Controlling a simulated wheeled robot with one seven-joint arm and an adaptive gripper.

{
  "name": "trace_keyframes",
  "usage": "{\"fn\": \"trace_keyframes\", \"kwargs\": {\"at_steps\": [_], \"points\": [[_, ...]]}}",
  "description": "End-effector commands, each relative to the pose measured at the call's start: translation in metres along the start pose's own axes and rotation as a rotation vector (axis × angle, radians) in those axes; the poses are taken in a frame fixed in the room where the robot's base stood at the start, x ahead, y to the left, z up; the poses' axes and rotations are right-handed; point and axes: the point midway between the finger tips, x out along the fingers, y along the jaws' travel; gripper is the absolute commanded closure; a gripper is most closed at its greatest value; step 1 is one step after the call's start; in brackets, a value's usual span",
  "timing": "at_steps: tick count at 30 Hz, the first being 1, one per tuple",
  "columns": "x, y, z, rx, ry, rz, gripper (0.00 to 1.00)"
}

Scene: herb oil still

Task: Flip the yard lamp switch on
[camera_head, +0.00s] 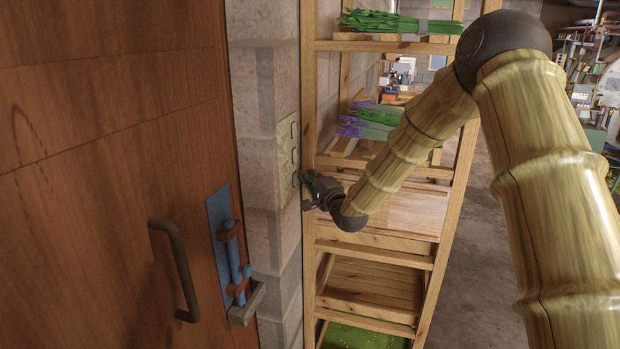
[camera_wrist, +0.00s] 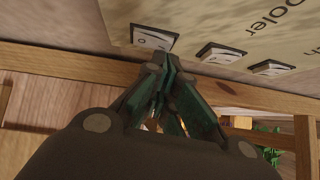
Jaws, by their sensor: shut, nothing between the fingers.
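A pale switch plate (camera_head: 287,160) is fixed to the block wall beside the wooden door. In the wrist view the plate (camera_wrist: 225,25) carries three small rocker switches: a left one (camera_wrist: 153,38), a middle one (camera_wrist: 220,54) and a right one (camera_wrist: 271,68). Part of a label reads "ooler"; the other lettering is cut off, so I cannot tell which switch is the yard lamp's. My gripper (camera_head: 305,184) is shut and empty at the plate's lower right edge. In the wrist view its tips (camera_wrist: 165,64) are close to the left switch; contact is unclear.
The wooden door (camera_head: 110,180) with a dark handle (camera_head: 176,268) and a blue bolt (camera_head: 229,250) stands at the left. A wooden shelf rack (camera_head: 375,265) with herb bundles (camera_head: 395,22) stands just right of the plate, behind my arm. Open floor lies farther right.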

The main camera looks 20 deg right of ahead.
Motion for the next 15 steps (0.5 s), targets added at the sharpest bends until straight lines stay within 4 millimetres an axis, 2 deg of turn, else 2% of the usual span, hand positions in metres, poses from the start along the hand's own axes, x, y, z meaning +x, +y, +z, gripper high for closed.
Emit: {"fn": "trace_keyframes", "kwargs": {"at_steps": [2,8,15], "points": [[0.0033,-0.0055,0.003,-0.027,0.0,0.024,1.0],[0.0024,-0.0021,0.0022,-0.024,0.0,0.022,1.0],[-0.0029,-0.0051,-0.005,-0.021,-0.001,0.022,1.0]]}}
